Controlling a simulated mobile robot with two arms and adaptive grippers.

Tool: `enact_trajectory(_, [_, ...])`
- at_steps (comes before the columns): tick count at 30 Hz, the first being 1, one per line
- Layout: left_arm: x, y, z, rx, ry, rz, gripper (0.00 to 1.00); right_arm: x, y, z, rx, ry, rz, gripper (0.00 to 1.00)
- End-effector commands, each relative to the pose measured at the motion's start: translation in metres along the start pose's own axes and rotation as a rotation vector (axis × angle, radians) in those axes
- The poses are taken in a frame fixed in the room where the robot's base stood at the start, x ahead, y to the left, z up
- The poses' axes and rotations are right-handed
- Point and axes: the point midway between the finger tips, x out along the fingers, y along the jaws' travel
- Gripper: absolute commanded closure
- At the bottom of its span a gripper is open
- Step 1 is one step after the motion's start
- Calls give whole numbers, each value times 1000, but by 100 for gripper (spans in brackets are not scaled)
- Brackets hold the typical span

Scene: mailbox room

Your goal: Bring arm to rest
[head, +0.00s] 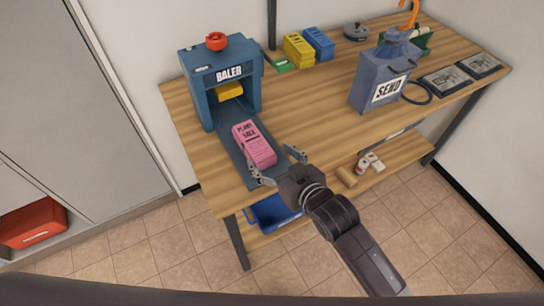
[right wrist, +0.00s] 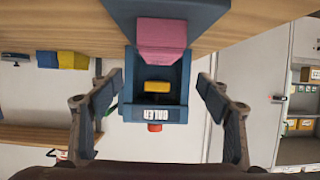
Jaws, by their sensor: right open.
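My right gripper (head: 272,165) is open and empty at the front edge of the wooden table (head: 310,110). Its spread fingers also show in the right wrist view (right wrist: 158,85), where the scene appears upside down. A pink labelled block (head: 254,145) lies on the dark chute of the blue baler (head: 222,85), just beyond the fingertips. The fingers are not closed on it. The block also shows in the right wrist view (right wrist: 160,38). A yellow block (head: 230,91) sits in the baler's opening. My left gripper is not in view.
A grey SEND box (head: 383,78) stands at the table's right, with two dark trays (head: 445,80) beside it. Yellow (head: 298,50) and blue (head: 319,43) blocks stand at the back. A blue bin (head: 272,213) is below. A red bin (head: 32,223) sits at left. The middle of the table is clear.

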Motion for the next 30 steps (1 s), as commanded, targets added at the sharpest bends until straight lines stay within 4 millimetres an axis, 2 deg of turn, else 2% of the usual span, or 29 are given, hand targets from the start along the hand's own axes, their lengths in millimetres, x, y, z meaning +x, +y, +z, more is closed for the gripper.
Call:
enact_trajectory(14, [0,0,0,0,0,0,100,0,0,0,0,-1,1,30])
enact_trajectory(17, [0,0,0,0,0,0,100,-5,4,7,12,-26,13,30])
enact_trajectory(20, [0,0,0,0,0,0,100,-25,15,30,45,-112,53,30])
enact_trajectory(23, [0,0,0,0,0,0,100,-63,33,71,99,-265,117,30])
enact_trajectory(25, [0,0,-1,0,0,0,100,-97,44,100,135,-379,160,30])
enact_trajectory(30, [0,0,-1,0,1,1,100,-161,57,146,193,-578,224,30])
